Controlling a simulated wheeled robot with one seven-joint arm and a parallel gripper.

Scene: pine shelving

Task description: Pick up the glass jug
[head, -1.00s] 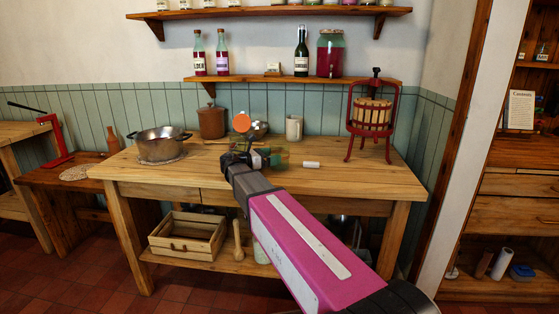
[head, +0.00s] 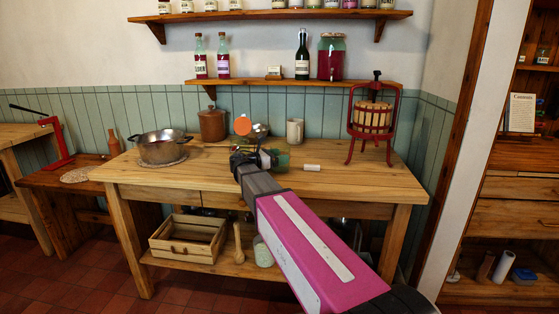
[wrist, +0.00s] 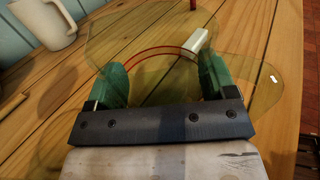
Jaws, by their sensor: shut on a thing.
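The glass jug (head: 282,150) is see-through and greenish, on or just above the middle of the pine table; I cannot tell whether it is clear of the top. In the wrist view its yellow-green glass (wrist: 130,38) spreads beyond and around the fingers, with a thin red ring between them. My gripper (wrist: 153,82) has green fingers, one on each side of the ring, shut on the jug. In the head view my gripper (head: 265,158) partly hides the jug.
On the table (head: 345,187) stand a pot (head: 162,150), a brown canister (head: 212,124), a pale mug (head: 295,131) and a red press (head: 373,118). A small white block (head: 312,168) lies right of the jug. A bottle shelf (head: 290,82) hangs above. The front right tabletop is clear.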

